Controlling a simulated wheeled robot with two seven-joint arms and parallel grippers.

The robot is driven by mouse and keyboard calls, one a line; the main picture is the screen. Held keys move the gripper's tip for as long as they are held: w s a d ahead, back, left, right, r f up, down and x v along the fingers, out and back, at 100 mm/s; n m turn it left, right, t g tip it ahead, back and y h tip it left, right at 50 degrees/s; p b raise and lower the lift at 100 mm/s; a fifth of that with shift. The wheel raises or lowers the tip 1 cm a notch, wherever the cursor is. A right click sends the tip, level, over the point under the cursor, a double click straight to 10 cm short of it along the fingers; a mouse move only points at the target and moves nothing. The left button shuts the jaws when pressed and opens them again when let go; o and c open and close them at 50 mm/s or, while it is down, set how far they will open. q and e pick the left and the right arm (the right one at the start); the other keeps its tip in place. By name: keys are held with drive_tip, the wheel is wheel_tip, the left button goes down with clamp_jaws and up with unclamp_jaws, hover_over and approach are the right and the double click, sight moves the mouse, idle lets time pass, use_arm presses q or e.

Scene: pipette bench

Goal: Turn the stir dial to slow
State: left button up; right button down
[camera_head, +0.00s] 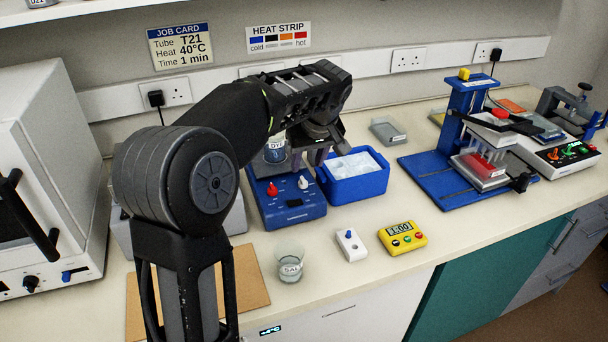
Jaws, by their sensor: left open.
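A blue stirrer unit (290,211) stands on the bench in the middle. Its front face carries a red dial (272,190) and a white dial (303,183). I cannot read which one is for stirring or where either points. A labelled beaker (275,150) with dark blue contents stands on the unit's top, partly hidden by my arm. My left gripper (310,165) is open and points down above the unit, behind and above the white dial. It looks empty and apart from the dials. My right gripper does not show.
A blue tub (356,188) of white contents stands close to the unit's right. In front are a glass beaker (290,264), a small white switch box (351,246) and a yellow timer (403,239). A blue press stand (424,177) is further right. Bench between tub and stand is clear.

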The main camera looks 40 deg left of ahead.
sight(303, 179)
use_arm(q)
drive_tip(key=p+x, duration=0.1)
drive_tip(key=x, duration=0.6)
drive_tip(key=shift+f, duration=0.35)
clamp_jaws()
